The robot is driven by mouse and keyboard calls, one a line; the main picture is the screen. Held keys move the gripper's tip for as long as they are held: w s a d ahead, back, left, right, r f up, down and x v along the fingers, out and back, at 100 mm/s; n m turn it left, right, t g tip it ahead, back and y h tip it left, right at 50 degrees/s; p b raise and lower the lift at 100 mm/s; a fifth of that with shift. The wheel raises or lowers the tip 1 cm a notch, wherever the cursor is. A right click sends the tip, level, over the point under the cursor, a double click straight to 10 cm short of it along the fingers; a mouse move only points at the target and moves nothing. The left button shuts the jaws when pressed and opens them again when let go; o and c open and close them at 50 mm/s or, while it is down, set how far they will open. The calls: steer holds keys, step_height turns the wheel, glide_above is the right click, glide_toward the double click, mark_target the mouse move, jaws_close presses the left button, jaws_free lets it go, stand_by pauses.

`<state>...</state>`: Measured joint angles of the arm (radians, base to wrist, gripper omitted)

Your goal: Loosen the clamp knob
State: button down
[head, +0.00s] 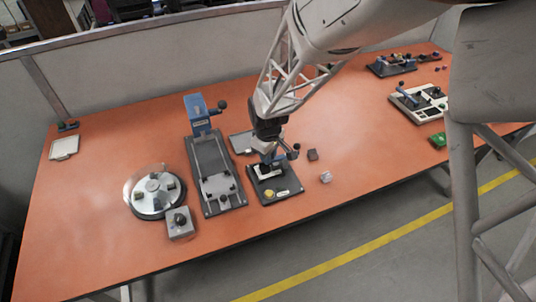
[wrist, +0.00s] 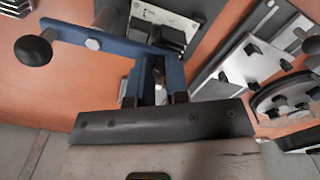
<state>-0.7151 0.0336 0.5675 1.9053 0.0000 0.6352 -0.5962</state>
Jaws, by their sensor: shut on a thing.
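The clamp fixture (head: 272,188) stands near the front middle of the table, with a dark base, a yellow button and a white label. My gripper (head: 268,155) is directly above it, pointing down. A blue arm of the clamp reaches left to a black round knob (wrist: 33,50), which is apart from the fingers. A dark knob also shows right of the gripper in the head view (head: 294,150). The exact contact is hidden by the wide gripper body.
A rail fixture (head: 222,185) with a blue block (head: 200,113) stands close at left. Further left are a round dial (head: 155,208) and a grey knob box (head: 180,230). A dark cube (head: 313,154) and a pale cube (head: 326,177) lie at right.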

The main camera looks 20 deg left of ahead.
steer(key=shift+s+f, duration=0.1)
steer(key=c, duration=1.1)
jaws_free()
steer(key=shift+r, duration=3.95)
steer(key=shift+d+r, duration=0.1)
